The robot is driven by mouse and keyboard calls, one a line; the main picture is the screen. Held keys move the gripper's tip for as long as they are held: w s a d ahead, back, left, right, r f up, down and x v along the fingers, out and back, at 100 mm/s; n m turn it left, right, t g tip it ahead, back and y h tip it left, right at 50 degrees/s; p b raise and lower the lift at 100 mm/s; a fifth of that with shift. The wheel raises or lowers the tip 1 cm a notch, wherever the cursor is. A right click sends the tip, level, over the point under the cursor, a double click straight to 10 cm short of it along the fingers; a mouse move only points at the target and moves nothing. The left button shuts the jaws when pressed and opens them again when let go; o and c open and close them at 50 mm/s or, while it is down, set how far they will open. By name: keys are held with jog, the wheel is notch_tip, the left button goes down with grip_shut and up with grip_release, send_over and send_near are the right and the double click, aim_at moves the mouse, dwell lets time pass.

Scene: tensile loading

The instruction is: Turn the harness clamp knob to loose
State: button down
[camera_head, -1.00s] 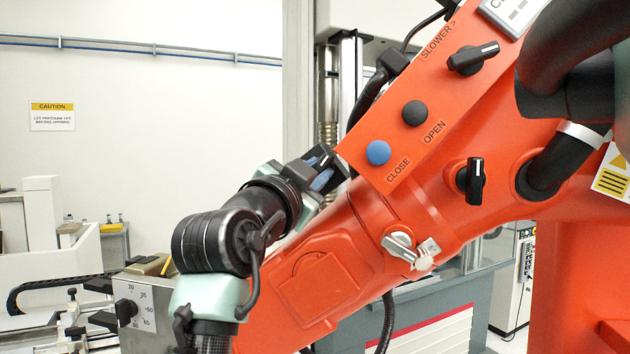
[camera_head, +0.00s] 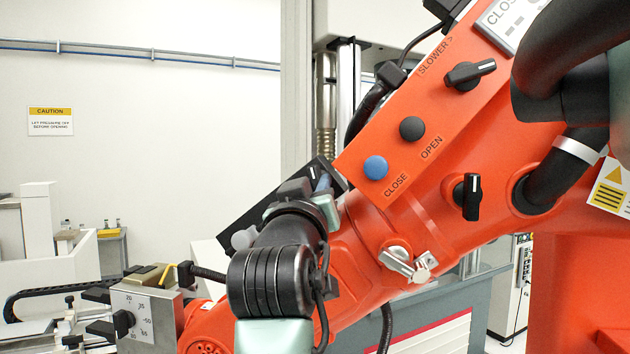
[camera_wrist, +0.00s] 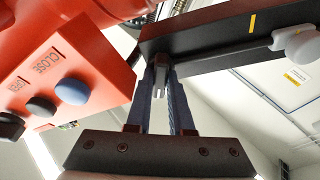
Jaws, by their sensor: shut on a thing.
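My gripper shows in the wrist view (camera_wrist: 162,98), with its two blue fingers on either side of a small dark knob (camera_wrist: 161,70) with a pale mark. It is shut on this knob, which sits at the end of a long dark bar (camera_wrist: 215,42). I can read no label naming it as the harness clamp knob. In the head view my gripper (camera_head: 320,183) is mostly hidden by my wrist, with only a bit of blue finger showing beside the dark bar (camera_head: 262,203). The knob's turn angle is hard to tell.
The orange machine body carries blue (camera_head: 375,167) and black (camera_head: 412,128) push buttons close to my gripper. Black rotary knobs (camera_head: 470,74) (camera_head: 471,196) and a silver lever (camera_head: 400,262) are nearby. A metal box with a numbered dial (camera_head: 124,322) stands lower left.

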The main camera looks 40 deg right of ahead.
jog(key=shift+n+t+p, duration=0.3)
jog(key=shift+n, duration=0.8)
jog(key=shift+y, duration=0.4)
jog(key=c, duration=0.8)
grip_release()
jog(key=b+v, duration=0.6)
jog(key=v, duration=0.7)
